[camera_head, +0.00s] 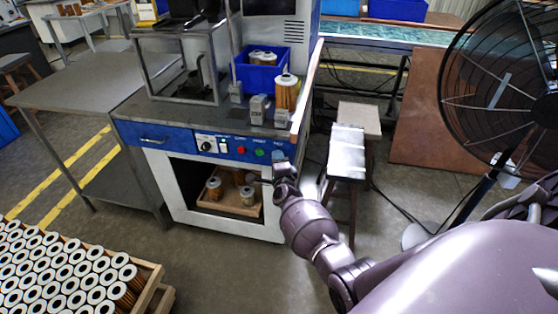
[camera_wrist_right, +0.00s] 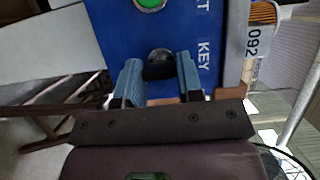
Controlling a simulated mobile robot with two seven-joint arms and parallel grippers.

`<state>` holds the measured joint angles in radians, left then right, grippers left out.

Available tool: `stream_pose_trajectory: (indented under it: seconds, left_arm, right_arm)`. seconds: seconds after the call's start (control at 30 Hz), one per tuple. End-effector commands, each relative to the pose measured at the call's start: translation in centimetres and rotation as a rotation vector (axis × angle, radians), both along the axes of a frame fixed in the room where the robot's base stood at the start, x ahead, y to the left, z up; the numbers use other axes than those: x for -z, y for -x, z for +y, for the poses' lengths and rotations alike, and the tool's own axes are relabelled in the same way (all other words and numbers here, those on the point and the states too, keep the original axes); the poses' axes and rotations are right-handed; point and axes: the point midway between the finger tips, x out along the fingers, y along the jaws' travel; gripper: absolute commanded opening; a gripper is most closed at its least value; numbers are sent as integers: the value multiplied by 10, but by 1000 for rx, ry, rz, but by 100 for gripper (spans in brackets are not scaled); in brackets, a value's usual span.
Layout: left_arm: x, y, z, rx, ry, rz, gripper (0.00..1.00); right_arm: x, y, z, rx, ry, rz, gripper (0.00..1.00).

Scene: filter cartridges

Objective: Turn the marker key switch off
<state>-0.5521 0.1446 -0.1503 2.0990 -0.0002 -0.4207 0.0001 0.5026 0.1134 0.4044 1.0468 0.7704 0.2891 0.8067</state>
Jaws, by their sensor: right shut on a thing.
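The marker's blue control panel (camera_head: 222,148) runs along the front of the machine. It also fills the upper middle of the right wrist view (camera_wrist_right: 110,30). The black key switch (camera_wrist_right: 158,66) sits on it beside the white word KEY. My right gripper (camera_head: 279,158) is at the panel's right end and hides the switch in the head view. In the right wrist view its blue fingers (camera_wrist_right: 160,78) stand on both sides of the black key, shut on it. Which position the key points to is hard to tell. My left gripper is out of view.
A green button (camera_wrist_right: 150,3) lies beside the key; red and black controls sit further left on the panel. A filter cartridge (camera_head: 286,92) and a blue bin (camera_head: 244,77) stand on the machine. A stool (camera_head: 347,150) and fan (camera_head: 500,85) are to the right.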

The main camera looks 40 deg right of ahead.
Motion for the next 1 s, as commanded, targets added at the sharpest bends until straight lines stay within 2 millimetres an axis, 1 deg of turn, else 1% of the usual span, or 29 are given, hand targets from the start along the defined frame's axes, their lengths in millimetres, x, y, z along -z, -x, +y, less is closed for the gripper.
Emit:
stream_pose_trajectory:
  seconds: [0.37,0.4,0.53,0.83,1.0]
  left_arm:
    - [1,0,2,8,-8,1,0]
    - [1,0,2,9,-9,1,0]
    - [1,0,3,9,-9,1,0]
    - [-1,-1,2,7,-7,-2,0]
    - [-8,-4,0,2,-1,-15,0]
  right_arm:
    - [1,0,0,-1,3,5,10]
    - [1,0,0,-1,3,5,40]
    - [1,0,0,-1,3,5,60]
    - [0,1,1,-1,2,2,60]
    - [-2,13,7,-1,2,1,60]
